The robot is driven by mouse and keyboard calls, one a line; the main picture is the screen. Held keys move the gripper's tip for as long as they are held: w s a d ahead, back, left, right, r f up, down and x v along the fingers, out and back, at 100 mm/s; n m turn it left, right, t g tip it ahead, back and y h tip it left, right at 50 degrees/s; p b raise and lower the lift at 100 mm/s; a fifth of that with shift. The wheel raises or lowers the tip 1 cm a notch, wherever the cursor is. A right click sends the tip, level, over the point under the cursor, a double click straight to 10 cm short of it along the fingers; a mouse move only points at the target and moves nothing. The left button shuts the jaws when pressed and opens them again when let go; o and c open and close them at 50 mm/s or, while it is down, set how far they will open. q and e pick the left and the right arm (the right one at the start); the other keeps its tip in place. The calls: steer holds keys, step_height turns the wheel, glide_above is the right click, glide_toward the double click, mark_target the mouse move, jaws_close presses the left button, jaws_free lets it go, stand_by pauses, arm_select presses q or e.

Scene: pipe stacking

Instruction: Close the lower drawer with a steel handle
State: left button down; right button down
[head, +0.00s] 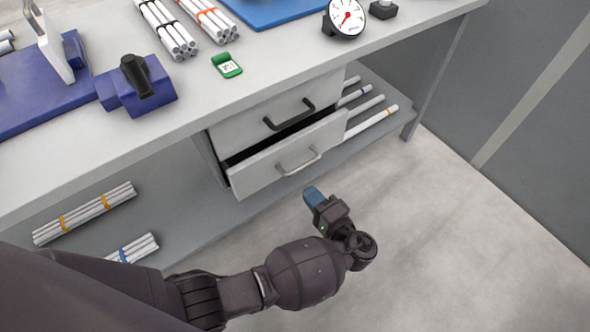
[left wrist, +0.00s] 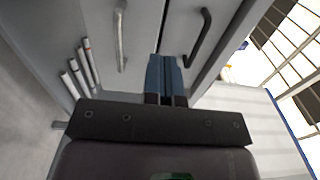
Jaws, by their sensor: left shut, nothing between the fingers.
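The lower drawer (head: 286,160) under the workbench stands partly open, with a dark gap along its top edge. Its steel handle (head: 299,164) is on its front, and this handle also shows in the left wrist view (left wrist: 121,38). The upper drawer (head: 262,117) has a black handle (head: 289,114) and looks closed. My left gripper (head: 313,195) is shut and empty, in front of and just below the lower drawer, apart from the handle in the head view. Its blue fingertips (left wrist: 166,75) point at the drawer fronts in the left wrist view. My right gripper is not seen.
The workbench top (head: 190,115) carries a blue vise (head: 138,88), pipe bundles (head: 167,27), a green device (head: 227,65) and a gauge (head: 345,18). More pipes (head: 372,118) lie on the lower shelf beside the drawers. The floor (head: 450,230) at right is clear.

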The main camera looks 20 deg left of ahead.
mark_target(275, 152)
arm_select(q)
steer(key=x, duration=1.2)
steer(key=shift+w+a+b, duration=0.15)
steer(key=shift+a+b, duration=0.15)
steer(key=shift+a, duration=0.05)
steer(key=shift+w+a, duration=0.25)
steer(key=shift+a, duration=0.05)
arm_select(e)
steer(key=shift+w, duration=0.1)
arm_select(q)
steer(key=x, duration=0.4)
steer(key=shift+w+a+f, duration=0.1)
steer(key=shift+w+a, duration=0.2)
steer(key=shift+a, duration=0.15)
steer(key=shift+r, duration=0.2)
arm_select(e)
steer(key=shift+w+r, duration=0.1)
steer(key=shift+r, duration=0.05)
